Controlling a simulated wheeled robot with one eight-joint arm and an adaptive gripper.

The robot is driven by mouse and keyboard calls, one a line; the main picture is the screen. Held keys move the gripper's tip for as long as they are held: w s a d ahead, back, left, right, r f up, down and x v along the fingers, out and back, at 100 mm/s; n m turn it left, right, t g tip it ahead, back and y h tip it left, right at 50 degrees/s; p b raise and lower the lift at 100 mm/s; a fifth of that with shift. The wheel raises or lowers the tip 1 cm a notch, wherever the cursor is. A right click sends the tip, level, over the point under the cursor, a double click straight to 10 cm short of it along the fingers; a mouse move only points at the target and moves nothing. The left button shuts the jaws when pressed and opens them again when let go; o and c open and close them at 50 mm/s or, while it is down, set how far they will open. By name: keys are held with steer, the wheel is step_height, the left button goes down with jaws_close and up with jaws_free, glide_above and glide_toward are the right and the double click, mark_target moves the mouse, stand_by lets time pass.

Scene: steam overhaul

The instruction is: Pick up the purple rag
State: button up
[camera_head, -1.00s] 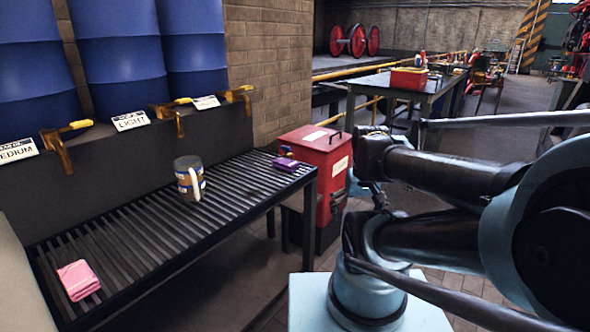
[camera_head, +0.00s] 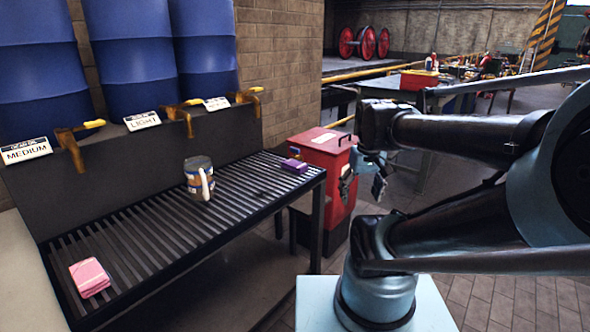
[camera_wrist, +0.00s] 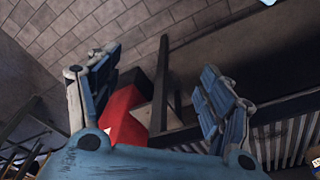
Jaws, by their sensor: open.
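The purple rag (camera_head: 294,166) is a small folded cloth lying on the far right end of the slatted metal rack (camera_head: 232,219). My gripper (camera_head: 364,184) hangs to the right of the rack, in front of the red bin, apart from the rag. In the wrist view my gripper (camera_wrist: 155,95) has its two fingers spread wide with nothing between them. The rag cannot be made out in the wrist view.
A pink folded cloth (camera_head: 90,277) lies at the rack's near left end. A mug-like container (camera_head: 198,178) stands mid-rack. Blue barrels (camera_head: 127,55) with brass taps (camera_head: 78,142) stand behind. A red bin (camera_head: 328,160) stands beyond the rack's right end.

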steer(key=w+a+r+n, duration=0.2)
steer(key=w+a+r, duration=0.25)
steer(key=w, duration=0.25)
steer(key=w+a+r+n, duration=0.2)
steer(key=w+a+r, duration=0.1)
steer(key=w+r, duration=0.35)
steer(key=w+a+r+n+g, duration=0.25)
steer(key=w+a+n, duration=0.25)
steer(key=w+a, duration=0.8)
glide_above(296, 164)
steer(key=shift+t, duration=0.35)
steer(key=f, duration=1)
steer(key=shift+w+a+f, duration=0.2)
steer(key=shift+w+f, duration=0.2)
steer(key=shift+s+d+f, duration=0.1)
steer(key=shift+d+f, duration=0.05)
steer(key=shift+f, duration=1.35)
steer(key=shift+s+d+f, duration=0.1)
steer(key=shift+f, duration=1.4)
steer(key=c, duration=1.2)
steer(key=shift+c, duration=0.2)
step_height(296, 164, up, 10)
